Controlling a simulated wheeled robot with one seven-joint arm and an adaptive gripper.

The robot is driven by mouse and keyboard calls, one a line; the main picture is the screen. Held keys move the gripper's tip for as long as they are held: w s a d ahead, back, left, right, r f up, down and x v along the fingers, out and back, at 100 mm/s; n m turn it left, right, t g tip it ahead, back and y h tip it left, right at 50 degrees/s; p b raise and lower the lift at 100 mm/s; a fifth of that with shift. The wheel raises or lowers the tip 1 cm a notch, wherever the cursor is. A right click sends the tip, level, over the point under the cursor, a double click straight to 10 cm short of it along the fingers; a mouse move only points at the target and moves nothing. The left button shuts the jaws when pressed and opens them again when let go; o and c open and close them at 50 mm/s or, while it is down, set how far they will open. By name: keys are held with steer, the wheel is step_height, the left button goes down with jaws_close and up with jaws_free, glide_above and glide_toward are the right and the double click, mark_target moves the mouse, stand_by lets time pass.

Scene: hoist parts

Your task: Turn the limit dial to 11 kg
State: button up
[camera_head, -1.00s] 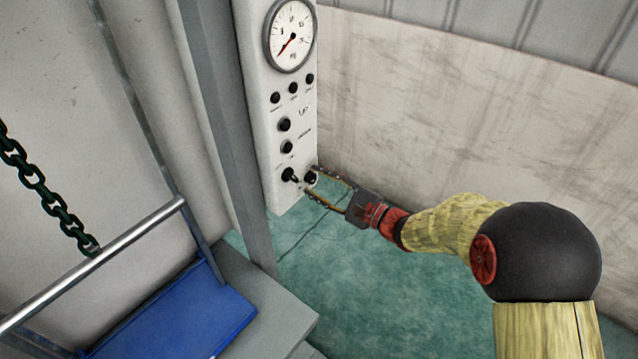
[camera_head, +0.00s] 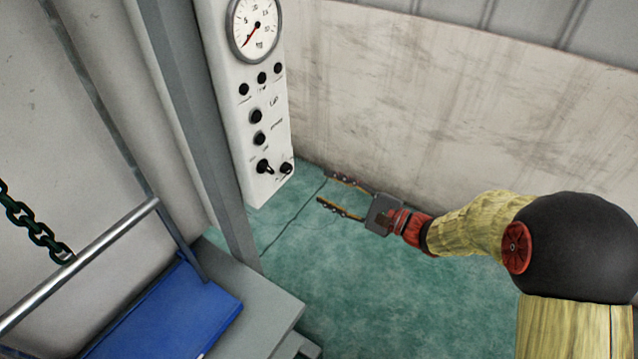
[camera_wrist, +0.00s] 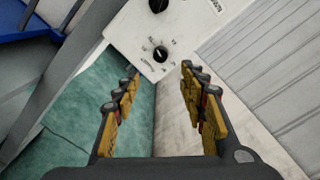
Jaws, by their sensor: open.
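The limit dial appears to be the black knob at the lower right of the white control panel, seen in the head view (camera_head: 286,169). In the wrist view a black dial (camera_wrist: 160,53) with printed marks around it sits near the panel's corner, beyond the fingertips and between them in the picture. Its numbers and setting are too small to read. My gripper (camera_head: 325,188) is open and empty, to the right of the panel and apart from it. Its yellow fingers also frame the wrist view (camera_wrist: 160,69).
The white panel (camera_head: 241,135) carries a round gauge (camera_head: 254,27), several other black knobs and a lever-like switch (camera_head: 264,167). A grey post stands to its left, with a blue platform (camera_head: 165,310), rail and chain.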

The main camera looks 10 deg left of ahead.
steer(key=shift+s+d, duration=0.1)
steer(key=shift+d, duration=0.15)
